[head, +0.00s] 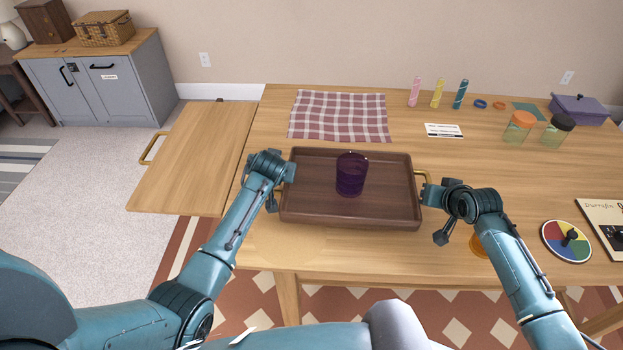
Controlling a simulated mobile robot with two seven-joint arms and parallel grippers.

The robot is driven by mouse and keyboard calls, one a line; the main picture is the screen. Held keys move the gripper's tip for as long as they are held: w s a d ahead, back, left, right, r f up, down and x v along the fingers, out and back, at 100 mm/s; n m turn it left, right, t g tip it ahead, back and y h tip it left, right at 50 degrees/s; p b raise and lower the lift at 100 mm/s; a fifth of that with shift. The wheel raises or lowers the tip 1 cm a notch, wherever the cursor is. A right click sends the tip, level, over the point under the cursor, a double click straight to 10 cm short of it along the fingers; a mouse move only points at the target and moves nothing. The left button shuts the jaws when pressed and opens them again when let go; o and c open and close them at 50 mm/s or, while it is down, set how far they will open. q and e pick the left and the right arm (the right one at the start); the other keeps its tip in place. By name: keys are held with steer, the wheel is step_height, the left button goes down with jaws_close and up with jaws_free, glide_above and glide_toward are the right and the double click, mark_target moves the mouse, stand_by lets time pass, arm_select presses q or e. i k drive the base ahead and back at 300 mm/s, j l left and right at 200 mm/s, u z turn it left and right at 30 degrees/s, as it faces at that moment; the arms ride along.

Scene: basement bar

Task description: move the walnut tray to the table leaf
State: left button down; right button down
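The walnut tray (315,208) lies on the wooden table in the middle of the head view, with a dark purple glass (351,174) standing upright on it. A brass handle (423,176) shows at the tray's right end. The table leaf (195,160) is a lighter wooden panel to the left of the tray. My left gripper (283,190) is at the tray's left end, and it hides most of the handle there. My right gripper (429,193) is at the right handle. The fingers are too small and covered to tell whether either is shut on a handle.
A checked cloth (340,115) lies behind the tray, with a white card (443,130) to its right. Bottles, jars (519,127), a purple pot (579,109) and a colour wheel (566,241) occupy the right side. The leaf's top is bare; a brass handle (152,148) is on its left edge.

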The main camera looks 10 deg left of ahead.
mark_target(177, 158)
steer(key=i+j+u, duration=0.25)
steer(key=j, duration=0.2)
steer(key=i+j+u, duration=0.15)
steer(key=j+u, duration=0.15)
steer(key=j, duration=0.15)
steer(key=i+j+u, duration=0.25)
steer(key=j, duration=0.15)
